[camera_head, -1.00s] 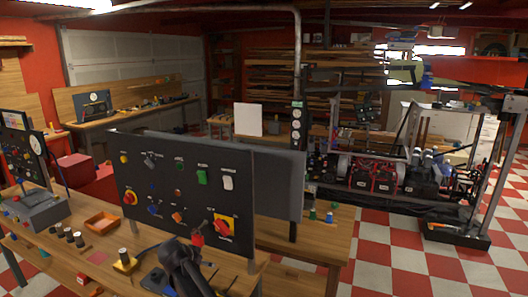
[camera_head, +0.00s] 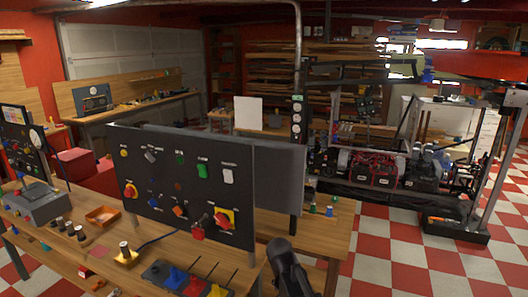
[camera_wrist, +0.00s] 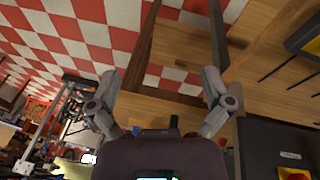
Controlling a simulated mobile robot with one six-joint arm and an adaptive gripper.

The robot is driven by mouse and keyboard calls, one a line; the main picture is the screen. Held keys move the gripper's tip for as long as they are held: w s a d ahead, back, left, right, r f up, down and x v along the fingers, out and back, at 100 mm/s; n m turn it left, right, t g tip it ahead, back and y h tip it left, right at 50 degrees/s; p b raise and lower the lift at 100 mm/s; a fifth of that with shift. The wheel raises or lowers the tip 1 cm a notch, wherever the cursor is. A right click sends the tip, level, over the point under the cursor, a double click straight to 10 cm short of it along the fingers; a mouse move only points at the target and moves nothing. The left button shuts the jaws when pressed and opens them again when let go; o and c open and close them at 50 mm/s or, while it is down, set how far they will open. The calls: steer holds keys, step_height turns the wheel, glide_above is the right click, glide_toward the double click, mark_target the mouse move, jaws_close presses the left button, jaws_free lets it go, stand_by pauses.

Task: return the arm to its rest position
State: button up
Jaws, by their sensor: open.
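My gripper shows in the wrist view (camera_wrist: 160,80) with its two grey fingers spread wide apart and nothing between them. Beyond the fingers are the wooden bench (camera_wrist: 265,60) and the red and white checkered floor (camera_wrist: 70,35). In the head view a dark part of my arm (camera_head: 287,268) stands at the bottom, right of the front of the black control panel (camera_head: 180,178) and apart from it. The fingers cannot be made out in the head view.
The panel carries several knobs and switches, including a red rotary switch on yellow (camera_head: 223,219).

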steer(key=s+d+n+g+y, duration=0.1)
steer(key=s+d+y, duration=0.1)
steer(key=s+d, duration=0.7)
steer(key=shift+f+n+g, duration=0.3)
steer(key=shift+n+g, duration=0.1)
stand_by(2.9)
